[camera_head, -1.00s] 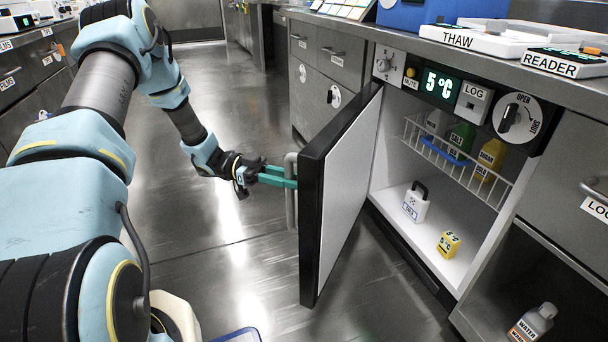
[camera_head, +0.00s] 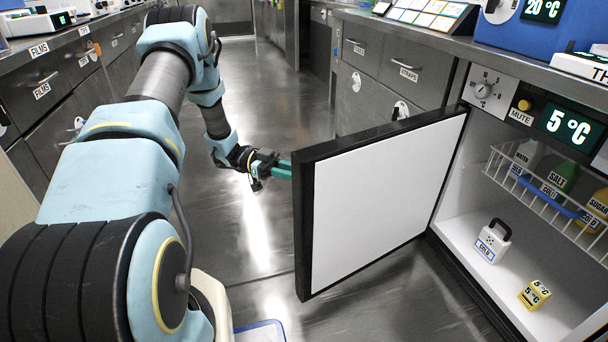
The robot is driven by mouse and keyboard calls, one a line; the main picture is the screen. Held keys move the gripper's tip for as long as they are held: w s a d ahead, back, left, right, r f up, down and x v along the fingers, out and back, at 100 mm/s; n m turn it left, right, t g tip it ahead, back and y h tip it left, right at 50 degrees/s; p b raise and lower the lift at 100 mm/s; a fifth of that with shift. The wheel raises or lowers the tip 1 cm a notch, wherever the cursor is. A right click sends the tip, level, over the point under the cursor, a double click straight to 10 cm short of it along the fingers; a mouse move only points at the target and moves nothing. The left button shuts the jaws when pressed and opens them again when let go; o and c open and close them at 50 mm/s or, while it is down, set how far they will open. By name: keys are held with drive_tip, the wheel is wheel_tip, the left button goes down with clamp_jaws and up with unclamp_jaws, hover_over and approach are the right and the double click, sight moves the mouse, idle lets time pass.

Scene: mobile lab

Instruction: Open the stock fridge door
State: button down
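The stock fridge door (camera_head: 383,203) stands wide open, its white inner face toward me and its black edge nearest my arm. The fridge interior (camera_head: 463,234) shows at the right, under the green 5°C display (camera_head: 571,127). My gripper (camera_head: 281,170) is at the outer side of the door, by its free edge. Its green fingers reach behind the black edge, so the fingertips and the handle are hidden. I cannot tell whether the fingers are closed on the handle.
Inside the fridge are a wire basket (camera_head: 545,200) of bottles, a white container (camera_head: 492,241) and a yellow cube (camera_head: 534,295). Drawers (camera_head: 385,62) line the counter behind the door. The aisle floor (camera_head: 275,80) is clear.

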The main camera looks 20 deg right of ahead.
drive_tip(key=shift+w+a, duration=0.1)
drive_tip(key=c, duration=0.7)
unclamp_jaws()
drive_tip(key=v, duration=1)
drive_tip(key=shift+w+a+p, duration=0.2)
drive_tip(key=shift+w+p, duration=0.05)
drive_tip(key=shift+p, duration=0.1)
